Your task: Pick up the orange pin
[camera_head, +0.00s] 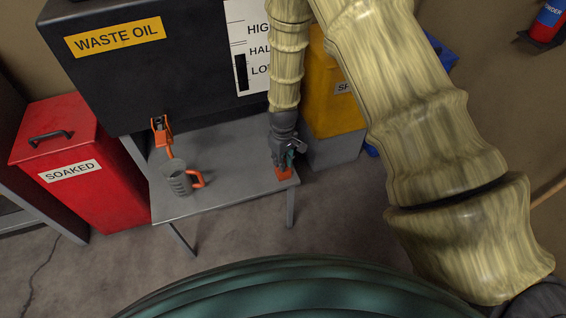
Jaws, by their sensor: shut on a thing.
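My gripper (288,158) is at the right side of the grey table (228,204), below my arm, pointing down. An orange piece, seemingly the orange pin (283,173), shows just under the fingertips at the table's right edge. My gripper is shut on it, as far as the small view lets me tell. A small teal part also shows between the fingers. The gripper hides most of the piece, and I cannot tell whether it touches the table.
A grey jug (178,181) with an orange handle stands on the table under the orange tap (161,131) of the black waste oil tank (130,85). A red SOAKED bin (85,190) stands left. A yellow bin (335,95) stands close behind my gripper, to the right.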

